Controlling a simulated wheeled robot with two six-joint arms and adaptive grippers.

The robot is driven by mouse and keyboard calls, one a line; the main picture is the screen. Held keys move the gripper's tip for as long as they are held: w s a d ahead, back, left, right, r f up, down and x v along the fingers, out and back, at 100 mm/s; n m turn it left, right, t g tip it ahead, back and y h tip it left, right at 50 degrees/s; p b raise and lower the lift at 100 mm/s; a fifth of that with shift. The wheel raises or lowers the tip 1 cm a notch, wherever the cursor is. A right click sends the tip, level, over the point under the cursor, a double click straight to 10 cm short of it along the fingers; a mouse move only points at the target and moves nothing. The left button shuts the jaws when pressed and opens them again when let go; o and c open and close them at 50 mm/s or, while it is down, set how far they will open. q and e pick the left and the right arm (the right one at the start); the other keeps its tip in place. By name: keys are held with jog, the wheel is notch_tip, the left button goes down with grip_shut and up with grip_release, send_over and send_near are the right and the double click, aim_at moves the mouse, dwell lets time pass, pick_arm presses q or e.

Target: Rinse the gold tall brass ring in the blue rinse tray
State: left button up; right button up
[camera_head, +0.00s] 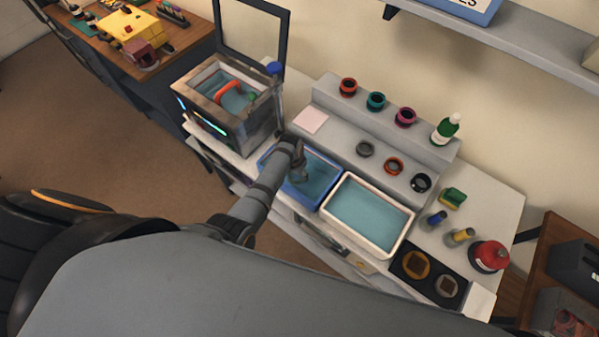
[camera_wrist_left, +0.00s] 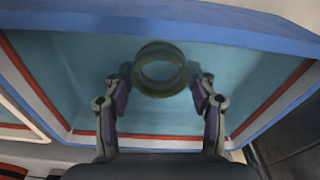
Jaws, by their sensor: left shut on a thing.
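The blue rinse tray (camera_head: 331,188) stands on the white bench, filled with teal liquid. My left gripper (camera_head: 299,173) reaches down into it in the head view. In the left wrist view the gripper (camera_wrist_left: 160,88) is shut on the gold tall brass ring (camera_wrist_left: 160,69), which looks olive and lies between the two fingertips. The ring is within the tray's walls (camera_wrist_left: 200,22), over or in the liquid; its exact depth is hard to tell. In the head view I cannot make out the ring at the gripper. My right gripper is not in view.
A white tray (camera_head: 352,236) of liquid stands right beside the blue one. An open-lidded tank (camera_head: 243,131) is to the left. Several rings and a green bottle (camera_head: 445,129) stand on the grey stepped rack (camera_head: 335,146) behind. A red container (camera_head: 489,257) is at the right.

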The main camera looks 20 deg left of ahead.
pick_arm(q)
jog(key=shift+r+p, duration=0.45)
jog(key=shift+r, duration=0.1)
jog(key=shift+f, duration=0.1)
jog(key=shift+f+b, duration=0.4)
jog(key=shift+f, duration=0.15)
notch_tip(320, 180, up, 11)
jog(key=shift+p, duration=0.35)
dwell(0.4)
dwell(1.2)
